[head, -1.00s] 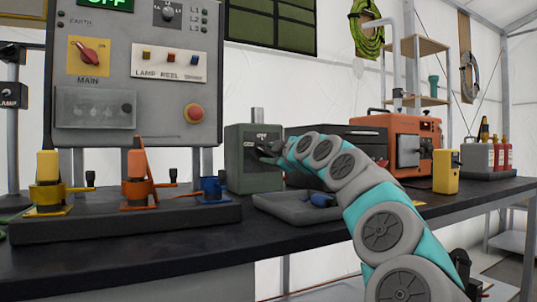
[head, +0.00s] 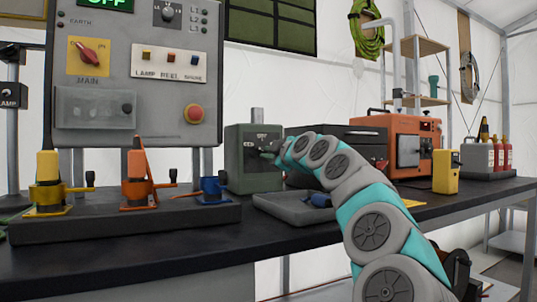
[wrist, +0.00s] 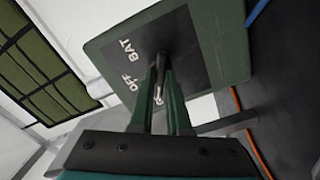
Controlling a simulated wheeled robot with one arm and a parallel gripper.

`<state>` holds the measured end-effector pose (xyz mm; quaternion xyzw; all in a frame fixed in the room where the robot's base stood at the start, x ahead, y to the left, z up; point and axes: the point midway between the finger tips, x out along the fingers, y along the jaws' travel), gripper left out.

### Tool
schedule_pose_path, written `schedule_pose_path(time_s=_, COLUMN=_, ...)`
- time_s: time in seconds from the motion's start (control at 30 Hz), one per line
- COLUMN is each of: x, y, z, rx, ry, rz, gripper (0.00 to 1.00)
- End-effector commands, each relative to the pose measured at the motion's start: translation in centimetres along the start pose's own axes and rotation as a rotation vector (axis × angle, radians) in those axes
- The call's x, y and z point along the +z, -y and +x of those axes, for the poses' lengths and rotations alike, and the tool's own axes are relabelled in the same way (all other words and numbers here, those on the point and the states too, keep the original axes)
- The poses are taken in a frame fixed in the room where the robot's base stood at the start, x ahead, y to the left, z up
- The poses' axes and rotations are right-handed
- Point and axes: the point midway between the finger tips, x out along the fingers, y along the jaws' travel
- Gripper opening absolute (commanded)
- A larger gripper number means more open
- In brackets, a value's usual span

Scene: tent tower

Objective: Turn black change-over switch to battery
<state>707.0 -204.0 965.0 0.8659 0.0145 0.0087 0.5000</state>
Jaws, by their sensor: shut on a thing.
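The change-over switch is a grey-green box (head: 243,172) on the bench, with a dark face plate. In the wrist view its plate (wrist: 203,48) carries the white words BAT and OFF and a third label partly hidden by the fingers. The black switch handle (wrist: 163,62) stands out from the plate. My gripper (wrist: 163,75) is shut on the handle, one green finger on each side of it. In the head view my gripper (head: 272,150) is at the box's front, seen from the side. Which label the handle points to cannot be told.
A grey tray (head: 280,212) with a blue item lies in front of the box. A blue clamp-like part (head: 212,187) stands close on the left. An orange machine (head: 408,140) and a yellow device (head: 446,172) are to the right. The panel (head: 180,90) rises behind left.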

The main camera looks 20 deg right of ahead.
Motion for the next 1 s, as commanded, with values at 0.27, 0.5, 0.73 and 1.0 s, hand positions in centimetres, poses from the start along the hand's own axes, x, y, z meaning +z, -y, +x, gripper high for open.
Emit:
schedule_pose_path(time_s=0.27, x=0.01, y=0.06, z=0.02, rx=-0.001, ry=0.000, rz=0.000, gripper=0.00)
schedule_pose_path(time_s=0.5, x=0.02, y=0.05, z=0.01, rx=-0.001, ry=0.000, rz=0.017, gripper=0.00)
schedule_pose_path(time_s=0.73, x=0.05, y=0.07, z=0.04, rx=-0.003, ry=0.001, rz=0.112, gripper=0.00)
schedule_pose_path(time_s=1.0, x=0.01, y=0.18, z=0.09, rx=-0.007, ry=0.002, rz=0.336, gripper=0.00)
